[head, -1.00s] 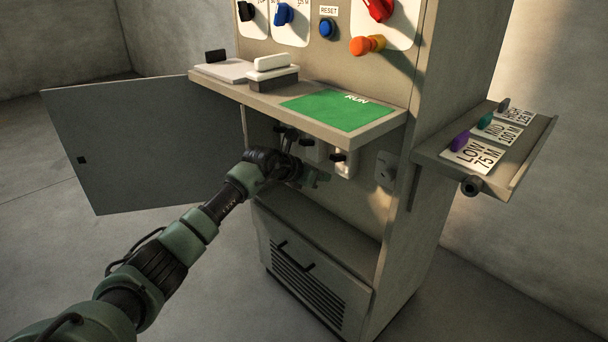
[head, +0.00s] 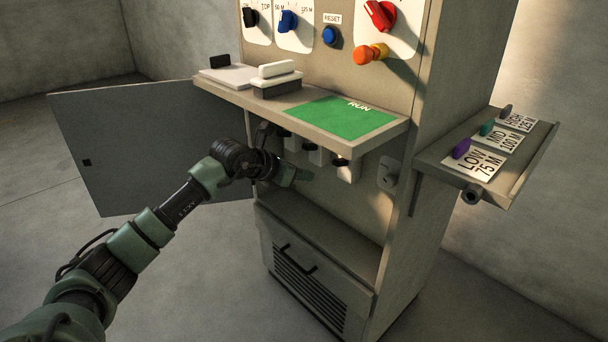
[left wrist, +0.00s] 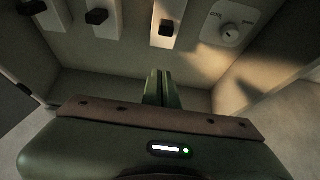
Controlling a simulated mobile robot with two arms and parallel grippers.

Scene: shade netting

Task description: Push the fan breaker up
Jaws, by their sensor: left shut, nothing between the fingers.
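Several breakers with black toggles sit in the open lower bay of the cabinet, under the shelf. In the left wrist view they show as a left breaker (left wrist: 32,7), a middle breaker (left wrist: 97,16) and a right breaker (left wrist: 167,27) on pale plates. No labels can be read, so I cannot tell which is the fan breaker. My left gripper (head: 298,176) is in the bay, below the breakers. In the left wrist view its green fingers (left wrist: 157,88) are shut and empty, below the right breaker and apart from it. My right gripper is out of view.
The shelf with a green RUN panel (head: 341,117) overhangs the bay. A dial (left wrist: 230,28) is right of the breakers. The open door (head: 150,145) stands at left. A vented lower panel (head: 312,280) is below, and a side tray (head: 490,160) juts out at right.

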